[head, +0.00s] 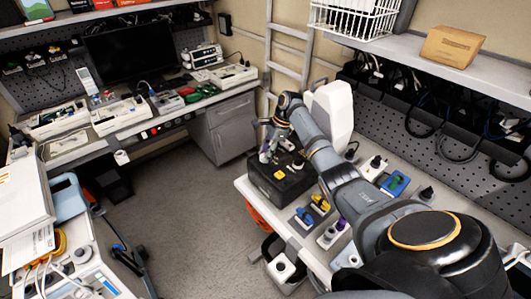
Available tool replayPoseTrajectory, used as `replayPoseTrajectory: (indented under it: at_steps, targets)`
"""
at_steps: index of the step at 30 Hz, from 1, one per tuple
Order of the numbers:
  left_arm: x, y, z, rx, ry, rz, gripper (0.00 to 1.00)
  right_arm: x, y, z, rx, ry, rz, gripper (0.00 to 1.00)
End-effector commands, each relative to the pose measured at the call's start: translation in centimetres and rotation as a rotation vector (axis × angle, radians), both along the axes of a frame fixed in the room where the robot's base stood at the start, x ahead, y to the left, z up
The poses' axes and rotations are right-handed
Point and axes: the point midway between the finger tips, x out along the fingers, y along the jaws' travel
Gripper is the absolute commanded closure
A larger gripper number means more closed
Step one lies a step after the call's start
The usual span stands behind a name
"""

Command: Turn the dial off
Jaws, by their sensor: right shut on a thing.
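My right arm reaches in from the lower right to a black box (283,187) at the far left end of the right-hand bench. My right gripper (266,153) points down over the back left of the box's top and is shut on a small part there, which I take to be the dial. The fingers hide most of the dial, so its setting cannot be read. My left gripper is not in view.
Small devices with blue and yellow knobs (320,203) and a blue unit (396,183) stand on the bench near my right arm. A white wire basket (352,17) and cardboard box (452,46) sit on the shelf above. The floor (190,215) between benches is mostly clear.

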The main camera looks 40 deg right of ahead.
Motion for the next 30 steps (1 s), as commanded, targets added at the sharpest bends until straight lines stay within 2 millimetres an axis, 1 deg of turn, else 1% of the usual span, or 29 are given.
replayPoseTrajectory:
  at_steps: [1,3,6,13,19,23,30]
  targets:
    - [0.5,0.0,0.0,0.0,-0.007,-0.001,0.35,0.0,0.0,0.1,0.001,-0.002,0.001,0.94]
    - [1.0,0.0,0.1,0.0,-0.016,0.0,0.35,0.0,0.0,0.1,0.001,-0.001,0.001,1.0]
    - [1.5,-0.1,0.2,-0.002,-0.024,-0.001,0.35,0.1,0.0,0.1,0.001,-0.002,0.004,1.0]
    - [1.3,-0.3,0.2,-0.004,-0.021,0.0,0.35,0.1,0.1,0.2,0.003,-0.002,0.065,1.0]
    - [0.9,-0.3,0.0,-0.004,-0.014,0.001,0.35,0.3,0.1,0.2,0.004,-0.003,0.197,1.0]
    - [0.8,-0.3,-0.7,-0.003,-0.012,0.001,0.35,0.4,0.1,0.1,0.004,-0.006,0.31,1.0]
    - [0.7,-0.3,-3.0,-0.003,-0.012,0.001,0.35,0.6,0.1,-0.2,0.002,-0.007,0.512,1.0]
